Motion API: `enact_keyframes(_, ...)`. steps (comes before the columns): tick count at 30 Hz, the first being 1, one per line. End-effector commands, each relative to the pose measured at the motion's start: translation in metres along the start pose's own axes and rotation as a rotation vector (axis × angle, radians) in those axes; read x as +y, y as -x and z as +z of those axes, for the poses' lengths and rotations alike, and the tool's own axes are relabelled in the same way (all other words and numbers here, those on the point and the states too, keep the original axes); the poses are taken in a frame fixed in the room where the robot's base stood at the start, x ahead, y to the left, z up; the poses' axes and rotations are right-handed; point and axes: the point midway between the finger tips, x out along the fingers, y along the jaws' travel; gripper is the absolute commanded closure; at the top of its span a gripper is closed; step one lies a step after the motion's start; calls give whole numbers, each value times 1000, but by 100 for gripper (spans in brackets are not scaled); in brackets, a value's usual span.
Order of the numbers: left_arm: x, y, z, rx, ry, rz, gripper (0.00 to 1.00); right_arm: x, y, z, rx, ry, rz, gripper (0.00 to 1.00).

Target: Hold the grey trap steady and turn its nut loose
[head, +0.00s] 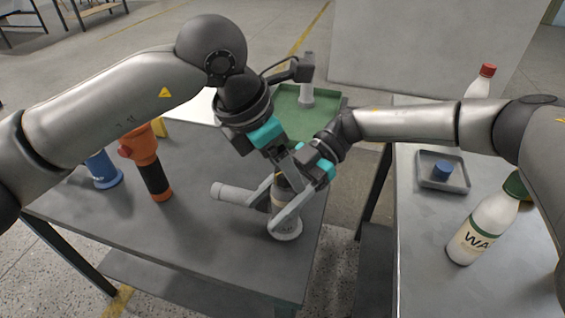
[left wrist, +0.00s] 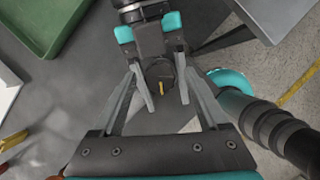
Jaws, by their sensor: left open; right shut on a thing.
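The grey trap stands upright on the dark table, its side pipe (head: 232,194) pointing left and its pale round foot (head: 287,231) on the tabletop. My right gripper (head: 262,215) comes in from the right and is shut on the trap's body, one finger on each side. A dark round nut (left wrist: 158,73) with a yellow mark shows at the top of the trap in the left wrist view. My left gripper (left wrist: 161,68) is above it, open, with a finger to either side of the nut. Whether they touch it cannot be told. The grippers partly hide the trap in the head view.
An orange and black object (head: 150,167) and a blue one (head: 103,170) stand left on the table. A green tray (head: 330,102) is behind. On the right table are a grey tray (head: 430,183) and a white bottle (head: 474,235). The table's front left is clear.

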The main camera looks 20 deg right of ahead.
Motion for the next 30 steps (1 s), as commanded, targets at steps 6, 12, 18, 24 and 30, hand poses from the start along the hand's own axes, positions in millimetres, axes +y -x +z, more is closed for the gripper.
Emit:
enact_keyframes(6,0,0,0,0,0,0,24,0,0,0,0,0,0,100)
enact_keyframes(12,0,0,0,0,1,0,45,0,0,0,0,0,0,100)
enact_keyframes(18,0,0,0,0,1,0,67,0,0,0,0,0,0,100)
enact_keyframes(24,0,0,0,0,1,1,90,0,0,0,0,0,1,100)
enact_keyframes(30,0,0,0,0,1,0,100,0,0,0,0,0,1,100)
